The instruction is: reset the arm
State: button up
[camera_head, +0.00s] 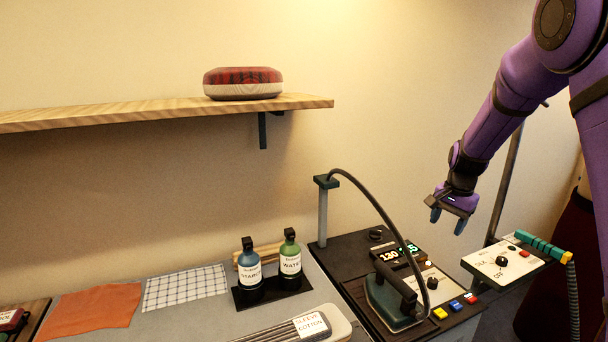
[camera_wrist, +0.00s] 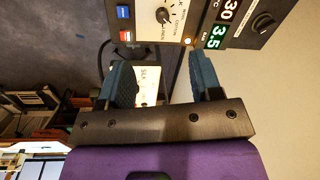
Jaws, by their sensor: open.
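My gripper (camera_head: 448,221) hangs at the end of my purple arm on the right in the head view, fingers pointing down. It is above the gap between the iron station and the white-topped control box, clear of both. In the wrist view my gripper (camera_wrist: 158,85) shows two blue fingers spread apart with nothing held between them. Part of the white panel (camera_wrist: 148,82) shows behind the fingers.
The iron (camera_head: 392,300) rests on the dark station, its cable looping from a post (camera_head: 323,212). The white control box (camera_head: 500,264) with a teal handle (camera_head: 540,246) stands right. Two bottles (camera_head: 250,265) (camera_head: 290,257) stand left. A wooden shelf (camera_head: 150,112) is on the wall.

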jog(key=s+a+r+n+t, duration=0.1)
jog(key=s+a+r+n, duration=0.15)
jog(key=s+r, duration=0.6)
jog(key=s+a+r+n+t, duration=0.1)
jog(key=s+a+r+n, duration=0.15)
jog(key=s+r, duration=0.6)
jog(key=s+a+r+n+t, duration=0.1)
jog(key=s+n, duration=0.4)
jog(key=s, duration=1.5)
jog(key=shift+a+r+t+h, duration=0.35)
jog(key=shift+a+t, duration=0.25)
jog(key=shift+a, duration=0.1)
